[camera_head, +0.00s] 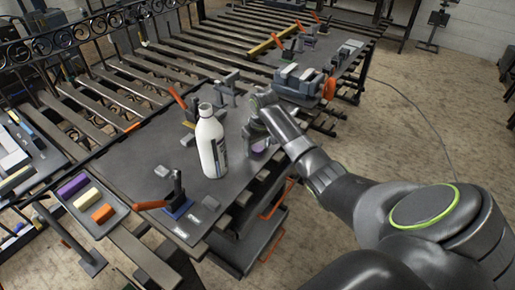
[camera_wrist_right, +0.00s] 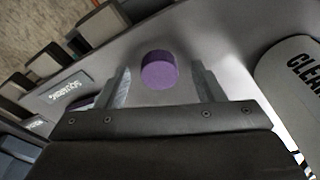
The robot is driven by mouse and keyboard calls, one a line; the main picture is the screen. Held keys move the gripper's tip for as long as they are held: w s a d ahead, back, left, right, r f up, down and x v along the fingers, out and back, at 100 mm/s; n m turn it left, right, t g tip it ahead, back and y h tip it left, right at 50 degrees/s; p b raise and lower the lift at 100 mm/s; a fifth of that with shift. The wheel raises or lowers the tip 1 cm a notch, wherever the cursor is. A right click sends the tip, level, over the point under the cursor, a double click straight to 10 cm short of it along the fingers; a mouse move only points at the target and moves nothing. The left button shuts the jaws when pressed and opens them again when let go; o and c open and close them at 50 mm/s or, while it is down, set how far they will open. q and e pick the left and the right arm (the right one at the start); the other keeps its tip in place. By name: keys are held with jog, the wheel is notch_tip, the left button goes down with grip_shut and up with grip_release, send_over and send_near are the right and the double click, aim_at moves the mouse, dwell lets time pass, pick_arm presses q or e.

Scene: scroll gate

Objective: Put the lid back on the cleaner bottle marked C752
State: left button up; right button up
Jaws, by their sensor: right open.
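A white cleaner bottle (camera_head: 211,146) stands upright on the dark worktable, its white neck bare at the top. Its side with the letters "CLEA" (camera_wrist_right: 296,80) shows at the right edge of the right wrist view; the marking C752 cannot be read. A purple round lid (camera_wrist_right: 159,70) lies on the table, partly hidden by my gripper in the head view (camera_head: 259,147). My right gripper (camera_wrist_right: 160,84) is open, with a finger to each side of the lid in the wrist view and apart from it. My left gripper is not in view.
The worktable (camera_head: 140,157) carries orange-handled clamps (camera_head: 177,195) and small grey blocks. A tray (camera_head: 98,222) with purple, cream and orange blocks is at the left. A grey vise (camera_head: 300,84) stands behind my right arm. Labels (camera_wrist_right: 62,94) lie near the table edge.

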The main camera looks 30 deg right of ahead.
aim_at(258, 148)
jog(key=shift+f, duration=0.2)
jog(key=shift+c, duration=0.4)
jog(key=c, duration=1)
jog(key=shift+r, duration=0.15)
notch_tip(258, 148, up, 10)
jog(key=shift+f+b, duration=0.1)
jog(key=shift+b, duration=0.6)
